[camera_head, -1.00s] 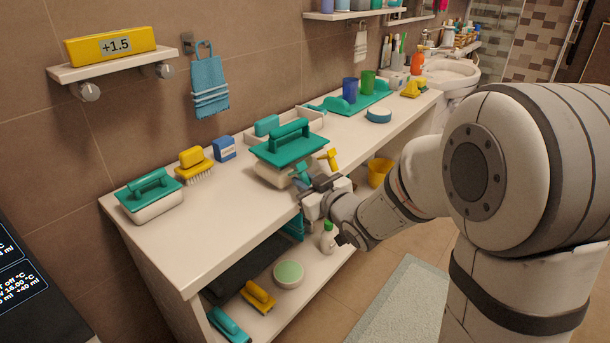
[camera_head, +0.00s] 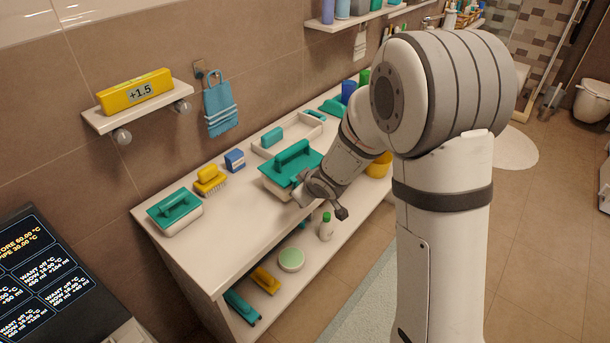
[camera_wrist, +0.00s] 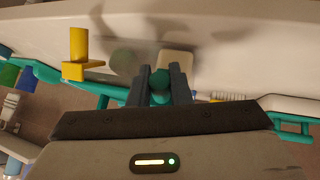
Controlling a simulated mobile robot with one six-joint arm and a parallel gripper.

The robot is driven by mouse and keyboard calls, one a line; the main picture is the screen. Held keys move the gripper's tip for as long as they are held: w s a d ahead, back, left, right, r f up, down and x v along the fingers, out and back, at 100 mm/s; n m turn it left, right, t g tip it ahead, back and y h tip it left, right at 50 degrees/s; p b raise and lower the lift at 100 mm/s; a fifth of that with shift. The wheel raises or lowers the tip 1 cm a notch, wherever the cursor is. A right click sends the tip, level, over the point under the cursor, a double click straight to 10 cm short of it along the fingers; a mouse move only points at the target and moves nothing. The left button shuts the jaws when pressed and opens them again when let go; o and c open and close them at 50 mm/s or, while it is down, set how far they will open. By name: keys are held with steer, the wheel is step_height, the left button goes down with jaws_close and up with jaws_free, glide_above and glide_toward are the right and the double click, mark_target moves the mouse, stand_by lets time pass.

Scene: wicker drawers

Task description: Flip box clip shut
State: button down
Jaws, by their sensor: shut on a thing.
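A white box with a teal lid and top handle (camera_head: 288,160) stands on the bench. In the wrist view its pale wall (camera_wrist: 225,60) and teal rim (camera_wrist: 50,75) run across the picture. My gripper (camera_wrist: 157,80) is at the box's near side, shut on a small teal piece, seemingly a clip (camera_wrist: 159,86), whose ends are partly hidden by the fingers. A yellow clip (camera_wrist: 79,55) sticks out from the box to the left in the wrist view. In the head view my wrist hides the fingertips and both clips.
A smaller teal-lidded box (camera_head: 175,211), a yellow brush (camera_head: 209,180) and a blue packet (camera_head: 235,160) stand left of the box. The bench's front left is clear. A shelf below holds a bottle (camera_head: 326,227).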

steer(key=r+g+h+p, duration=0.1)
steer(key=p, duration=0.2)
steer(key=shift+w+a, duration=0.15)
steer(key=shift+p, duration=0.3)
steer(key=shift+f+h+p, duration=0.2)
steer(key=shift+h+p, duration=0.1)
steer(key=shift+p, duration=0.05)
steer(key=c, duration=1.3)
jaws_free()
steer(key=shift+w, duration=0.1)
steer(key=shift+c, duration=0.2)
steer(key=p+v, duration=0.4)
steer(key=v, duration=0.3)
steer(key=shift+r, duration=0.4)
